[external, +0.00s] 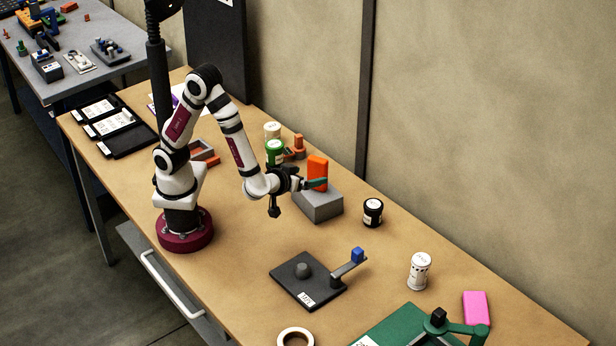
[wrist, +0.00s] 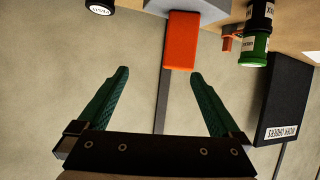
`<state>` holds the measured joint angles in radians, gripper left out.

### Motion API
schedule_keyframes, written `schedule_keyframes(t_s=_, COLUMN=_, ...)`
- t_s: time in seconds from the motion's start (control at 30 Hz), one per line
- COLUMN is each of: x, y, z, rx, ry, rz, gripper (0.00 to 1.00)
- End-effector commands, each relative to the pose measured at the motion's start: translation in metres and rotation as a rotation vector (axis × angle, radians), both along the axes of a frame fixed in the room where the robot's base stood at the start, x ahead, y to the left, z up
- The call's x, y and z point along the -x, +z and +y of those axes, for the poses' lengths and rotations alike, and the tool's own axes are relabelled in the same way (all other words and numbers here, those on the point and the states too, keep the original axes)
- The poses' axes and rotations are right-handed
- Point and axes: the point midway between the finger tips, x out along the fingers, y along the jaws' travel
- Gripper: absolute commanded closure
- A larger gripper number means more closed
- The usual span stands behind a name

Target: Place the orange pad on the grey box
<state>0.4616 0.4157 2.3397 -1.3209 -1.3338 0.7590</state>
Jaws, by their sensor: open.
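The orange pad (external: 317,168) stands upright on top of the grey box (external: 322,206) in the external view. In the wrist view, which is upside down, the orange pad (wrist: 182,40) meets the grey box (wrist: 188,9) at the top. My gripper (external: 317,183) is beside the pad, and a green finger crosses in front of its lower part. In the wrist view my gripper (wrist: 159,73) has its two green fingers spread wide with nothing between them. The pad shows just beyond the fingertips, nearer the right finger.
Green (external: 275,150) and white (external: 272,131) containers and a small orange part (external: 299,143) stand behind my wrist. A black jar (external: 373,211) is right of the box. A dark plate fixture (external: 308,280), white canister (external: 419,271) and pink block (external: 477,308) are nearer the front.

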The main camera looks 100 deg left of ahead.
Motion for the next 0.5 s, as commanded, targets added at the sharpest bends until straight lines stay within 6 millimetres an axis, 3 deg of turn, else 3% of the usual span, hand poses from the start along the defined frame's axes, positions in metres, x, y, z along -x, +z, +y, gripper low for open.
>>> schedule_keyframes(t_s=0.07, x=-0.036, y=0.009, z=-0.026, rx=0.138, ry=-0.23, rz=-0.022, gripper=0.0)
schedule_keyframes(t_s=0.1, x=-0.052, y=0.017, z=-0.049, rx=0.221, ry=-0.396, rz=-0.021, gripper=0.0)
schedule_keyframes(t_s=0.17, x=-0.058, y=0.031, z=-0.09, rx=0.325, ry=-0.669, rz=0.023, gripper=0.0)
schedule_keyframes(t_s=0.2, x=-0.047, y=0.039, z=-0.113, rx=0.373, ry=-0.837, rz=0.082, gripper=0.0)
schedule_keyframes(t_s=0.27, x=-0.014, y=0.045, z=-0.136, rx=0.409, ry=-1.061, rz=0.219, gripper=0.0)
schedule_keyframes(t_s=0.33, x=0.042, y=0.043, z=-0.138, rx=0.404, ry=-1.253, rz=0.442, gripper=0.0)
schedule_keyframes(t_s=0.4, x=0.102, y=0.037, z=-0.116, rx=0.362, ry=-1.352, rz=0.698, gripper=0.0)
schedule_keyframes(t_s=0.5, x=0.17, y=0.034, z=-0.067, rx=0.288, ry=-1.359, rz=1.024, gripper=0.0)
